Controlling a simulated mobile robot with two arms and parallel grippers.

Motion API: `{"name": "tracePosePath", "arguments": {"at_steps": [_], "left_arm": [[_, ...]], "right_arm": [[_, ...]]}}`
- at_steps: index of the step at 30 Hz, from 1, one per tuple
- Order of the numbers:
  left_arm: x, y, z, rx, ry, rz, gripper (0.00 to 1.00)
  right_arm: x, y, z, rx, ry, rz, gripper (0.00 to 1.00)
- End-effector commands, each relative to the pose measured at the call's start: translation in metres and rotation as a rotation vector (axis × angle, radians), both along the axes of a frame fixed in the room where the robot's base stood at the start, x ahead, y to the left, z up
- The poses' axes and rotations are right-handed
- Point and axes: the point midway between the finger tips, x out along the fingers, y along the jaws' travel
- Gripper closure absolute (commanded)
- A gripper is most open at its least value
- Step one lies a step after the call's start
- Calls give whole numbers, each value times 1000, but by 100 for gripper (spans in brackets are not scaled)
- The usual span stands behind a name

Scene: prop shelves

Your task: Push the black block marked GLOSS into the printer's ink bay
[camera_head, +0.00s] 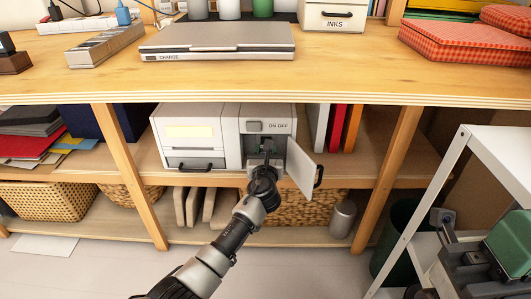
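The white printer (205,120) stands on the middle shelf below the wooden top. Its right-hand compartment, the ink bay, is open below the ON OFF label. The bay's door (301,168) is swung out to the right. My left arm reaches up from the bottom, and my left gripper (266,148) is at the bay's mouth, its tip just inside or right before the opening. Its fingers are small and dark there, and I cannot tell whether they are apart. I cannot make out the black GLOSS block; the gripper and wrist cover much of the opening. My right gripper is not in view.
A wooden shelf post (128,172) stands left of the printer and another (397,150) right. Upright folders (337,127) stand behind the open door. A grey tin (342,218) is below. A white cart (480,150) with a green and grey machine (505,250) is at right.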

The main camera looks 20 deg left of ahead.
Motion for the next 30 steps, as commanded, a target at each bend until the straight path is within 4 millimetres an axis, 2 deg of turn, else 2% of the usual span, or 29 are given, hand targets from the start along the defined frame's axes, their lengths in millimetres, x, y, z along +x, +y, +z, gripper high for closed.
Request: {"name": "tracePosePath", "arguments": {"at_steps": [30], "left_arm": [[6,2,0,0,0,0,86]], "right_arm": [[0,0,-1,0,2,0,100]]}}
